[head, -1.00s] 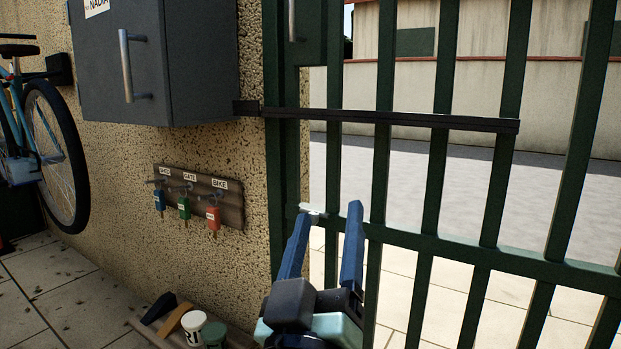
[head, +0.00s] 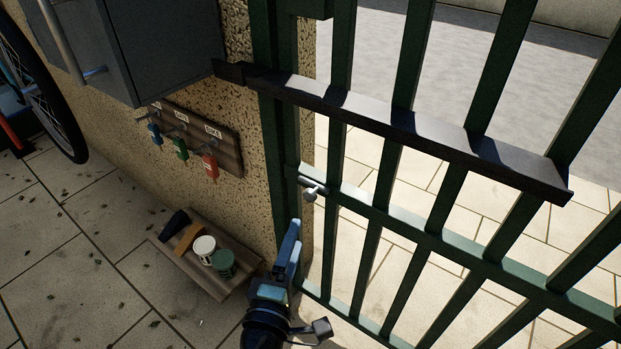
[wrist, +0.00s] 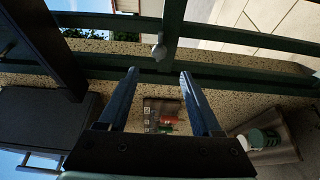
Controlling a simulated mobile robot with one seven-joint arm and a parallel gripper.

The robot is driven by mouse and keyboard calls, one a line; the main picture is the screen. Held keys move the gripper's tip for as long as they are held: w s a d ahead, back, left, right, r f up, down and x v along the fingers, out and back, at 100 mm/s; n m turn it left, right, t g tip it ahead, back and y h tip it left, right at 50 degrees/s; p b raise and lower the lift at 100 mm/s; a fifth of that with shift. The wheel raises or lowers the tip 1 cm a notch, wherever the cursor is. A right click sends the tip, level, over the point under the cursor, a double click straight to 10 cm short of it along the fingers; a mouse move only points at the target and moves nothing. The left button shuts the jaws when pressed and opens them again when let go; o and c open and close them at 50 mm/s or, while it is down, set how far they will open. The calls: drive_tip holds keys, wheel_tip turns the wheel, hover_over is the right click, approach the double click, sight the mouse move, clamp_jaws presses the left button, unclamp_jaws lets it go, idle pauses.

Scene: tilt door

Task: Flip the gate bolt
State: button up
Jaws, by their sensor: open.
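The green barred gate (head: 485,262) stands at the right. A small pale metal bolt knob (head: 313,188) sits at its left edge, on the middle rail. A long dark flat bar (head: 420,130) crosses the upper bars from the wall side. My gripper (head: 294,228) is open and empty, with blue fingers, a little below and left of the knob in the head view. In the wrist view, the knob (wrist: 158,50) shows beyond the gap between my fingertips (wrist: 158,73), apart from both. The fingers overlap in the head view, so their gap is hard to see there.
A dark grey cabinet (head: 150,45) hangs on the rough wall at upper left. Below it is a key board (head: 228,150) with blue, green and red tags. A tray (head: 160,243) with cans lies on the floor beside my gripper.

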sight(309, 201)
drive_tip(key=b+x, duration=0.2)
drive_tip(key=x, duration=1)
drive_tip(key=shift+w+d, duration=0.1)
drive_tip(key=shift+d, duration=0.05)
clamp_jaws()
idle(1.1)
